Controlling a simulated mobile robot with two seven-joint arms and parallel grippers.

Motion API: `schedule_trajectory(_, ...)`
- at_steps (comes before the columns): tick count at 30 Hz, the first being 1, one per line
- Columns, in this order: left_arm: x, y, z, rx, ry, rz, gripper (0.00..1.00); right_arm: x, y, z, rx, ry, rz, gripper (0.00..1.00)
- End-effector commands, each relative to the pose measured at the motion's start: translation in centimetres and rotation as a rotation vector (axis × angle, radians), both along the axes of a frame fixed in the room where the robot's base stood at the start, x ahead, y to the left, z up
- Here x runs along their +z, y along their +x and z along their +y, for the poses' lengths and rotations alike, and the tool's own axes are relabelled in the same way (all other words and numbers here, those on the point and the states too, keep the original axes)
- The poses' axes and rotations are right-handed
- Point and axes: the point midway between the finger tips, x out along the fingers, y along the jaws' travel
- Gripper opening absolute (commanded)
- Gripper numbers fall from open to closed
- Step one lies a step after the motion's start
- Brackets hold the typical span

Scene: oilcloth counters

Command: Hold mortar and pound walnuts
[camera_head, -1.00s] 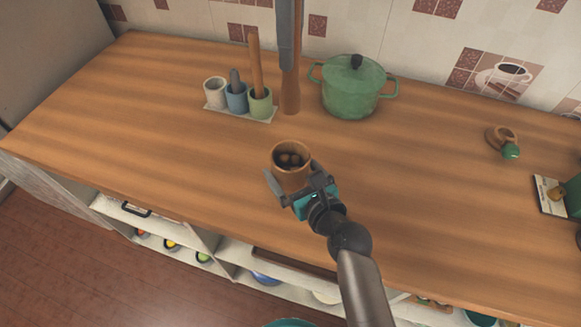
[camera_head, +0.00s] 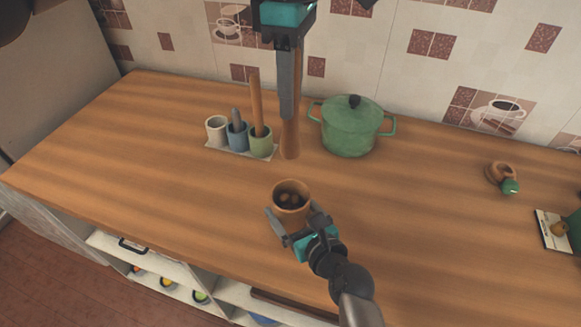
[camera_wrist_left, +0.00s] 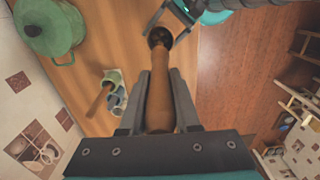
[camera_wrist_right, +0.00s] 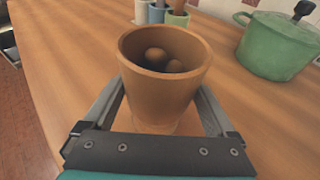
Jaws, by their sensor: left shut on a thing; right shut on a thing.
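The wooden mortar (camera_head: 291,200) stands upright on the counter with several walnuts (camera_wrist_right: 165,62) inside. My right gripper (camera_head: 297,222) is shut around its outer sides, and the right wrist view shows a finger on each side of the mortar (camera_wrist_right: 162,95). My left gripper (camera_head: 288,105) is shut on a wooden pestle (camera_head: 290,140), which hangs with its wide end down. In the left wrist view the pestle (camera_wrist_left: 160,85) lies between the fingers, and its far end covers part of the mortar's dark opening (camera_wrist_left: 158,36). In the head view the pestle is above and apart from the mortar.
A green lidded pot (camera_head: 350,130) stands behind and right of the mortar. A white tray (camera_head: 225,149) with several small cups, one holding a wooden stick, is behind left. A wooden ring-shaped object (camera_head: 498,172) with a green part lies far right. The counter (camera_head: 410,230) around the mortar is clear.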

Motion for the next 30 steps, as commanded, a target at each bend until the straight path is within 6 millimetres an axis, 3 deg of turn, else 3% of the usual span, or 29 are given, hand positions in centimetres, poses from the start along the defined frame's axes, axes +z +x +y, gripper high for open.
schedule_trajectory(9,-4.8,-0.1,0.0,-0.001,0.000,0.005,0.00,0.0,0.0,0.0,0.000,-0.001,0.000,0.19)
schedule_trajectory(30,-9.5,0.0,0.0,0.003,-0.002,0.002,0.00,0.0,0.0,0.0,0.000,-0.001,0.000,0.19)
